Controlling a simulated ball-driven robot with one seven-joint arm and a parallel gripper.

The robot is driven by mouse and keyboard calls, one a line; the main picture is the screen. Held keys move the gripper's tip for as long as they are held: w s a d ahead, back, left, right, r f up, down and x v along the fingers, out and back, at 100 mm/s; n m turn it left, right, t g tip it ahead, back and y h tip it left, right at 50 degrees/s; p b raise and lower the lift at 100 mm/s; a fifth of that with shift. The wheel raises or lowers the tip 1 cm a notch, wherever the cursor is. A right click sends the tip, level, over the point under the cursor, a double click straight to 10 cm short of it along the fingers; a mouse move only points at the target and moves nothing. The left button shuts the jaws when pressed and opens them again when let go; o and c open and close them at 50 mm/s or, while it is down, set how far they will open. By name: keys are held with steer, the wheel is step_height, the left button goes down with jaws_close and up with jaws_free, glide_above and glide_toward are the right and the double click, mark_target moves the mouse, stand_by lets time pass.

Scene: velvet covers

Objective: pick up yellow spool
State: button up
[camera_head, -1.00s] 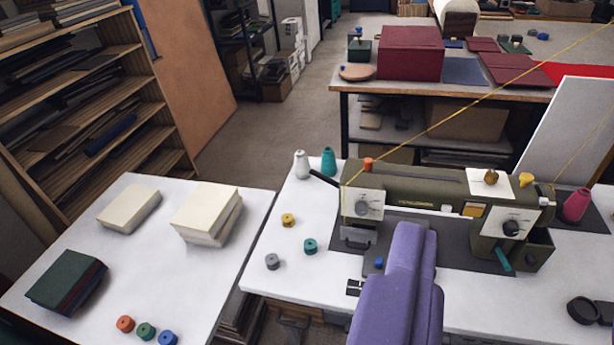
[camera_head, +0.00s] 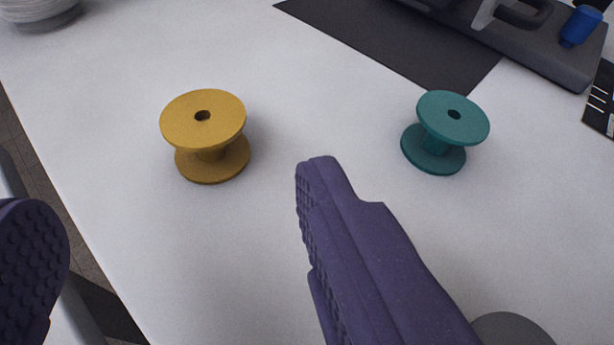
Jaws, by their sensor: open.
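The yellow spool (camera_head: 203,137) stands upright on the white table (camera_head: 230,265), left of the middle of the view. It has two round flanges and a dark hole in its top. My gripper (camera_head: 180,210) is open, with one purple finger at the lower left edge and the other right of centre. The spool appears ahead of the gap between the fingers, and nothing is between them. The gripper does not appear to touch the spool.
A teal spool (camera_head: 445,131) stands to the right, beyond the right finger. A grey round thing (camera_head: 512,330) is partly hidden by that finger. A dark mat (camera_head: 410,45) and machine base lie at the upper right. The table's edge runs down the left side.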

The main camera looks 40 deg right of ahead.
mark_target(202, 120)
steer(key=b+x, duration=0.3)
steer(key=x, duration=0.4)
steer(key=shift+w+d+f+b, duration=0.1)
steer(key=shift+d+f+b, duration=0.05)
steer(key=shift+b, duration=0.15)
steer(key=c, duration=1.1)
